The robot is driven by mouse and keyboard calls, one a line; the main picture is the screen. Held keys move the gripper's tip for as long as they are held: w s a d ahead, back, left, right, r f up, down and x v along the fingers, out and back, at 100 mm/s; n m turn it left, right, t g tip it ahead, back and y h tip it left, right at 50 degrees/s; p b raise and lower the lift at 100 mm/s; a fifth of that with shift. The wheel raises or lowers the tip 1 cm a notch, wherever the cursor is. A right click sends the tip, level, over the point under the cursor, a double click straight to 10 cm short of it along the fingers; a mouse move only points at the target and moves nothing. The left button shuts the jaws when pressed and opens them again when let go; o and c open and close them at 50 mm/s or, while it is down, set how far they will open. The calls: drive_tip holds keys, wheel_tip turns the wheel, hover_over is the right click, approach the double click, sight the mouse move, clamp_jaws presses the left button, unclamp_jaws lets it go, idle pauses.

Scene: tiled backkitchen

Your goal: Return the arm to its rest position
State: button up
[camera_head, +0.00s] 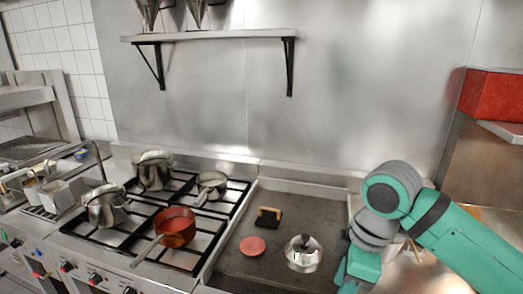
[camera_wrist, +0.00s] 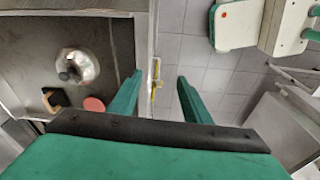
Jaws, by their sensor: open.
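My gripper (camera_wrist: 160,92) shows in the wrist view as two green fingers held apart, with nothing between them. Below the gap are the counter's edge and the tiled floor. In the head view my green and grey arm comes in from the right and bends down at the right end of the cooktop. My fingertips are hidden or cut off at the bottom there. A shiny metal lid or pot with a dark knob (camera_head: 304,254) sits on the dark griddle plate (camera_head: 240,222), left of my arm. It also shows in the wrist view (camera_wrist: 76,66).
A red disc (camera_head: 252,246) and a dark block with a wooden handle (camera_head: 268,217) lie on the griddle plate. A copper-red pan (camera_head: 175,227) and several metal pots stand on the burners to the left. A wall shelf (camera_head: 210,36) hangs above. A red box (camera_head: 492,95) is at the right.

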drive_tip(key=w+a+m+t+y, duration=0.2)
drive_tip(key=w+a+t+y, duration=0.45)
drive_tip(key=a, duration=0.65)
drive_tip(key=w+a+m+t+y, duration=0.3)
drive_tip(key=w+a+t+y, duration=0.35)
drive_tip(key=a, duration=0.65)
drive_tip(key=s+d+f+m+t+h, duration=0.2)
drive_tip(key=s+f+m+h, duration=0.5)
drive_tip(key=f, duration=0.5)
drive_tip(key=s+d+f+m+t+h, duration=0.2)
drive_tip(key=s+f+m+h, duration=0.45)
drive_tip(key=f, duration=0.45)
drive_tip(key=s+d+f+n, duration=0.1)
drive_tip(key=s+d, duration=0.1)
drive_tip(key=s, duration=0.7)
drive_tip(key=s+d+f+n+g, duration=0.1)
drive_tip(key=s+d+f+n, duration=0.1)
drive_tip(key=s, duration=0.7)
drive_tip(key=s+d+f+n+g+h, duration=0.1)
drive_tip(key=s+d+f, duration=0.1)
drive_tip(key=s, duration=0.7)
drive_tip(key=shift+f+n, duration=0.15)
drive_tip(key=shift+n, duration=0.2)
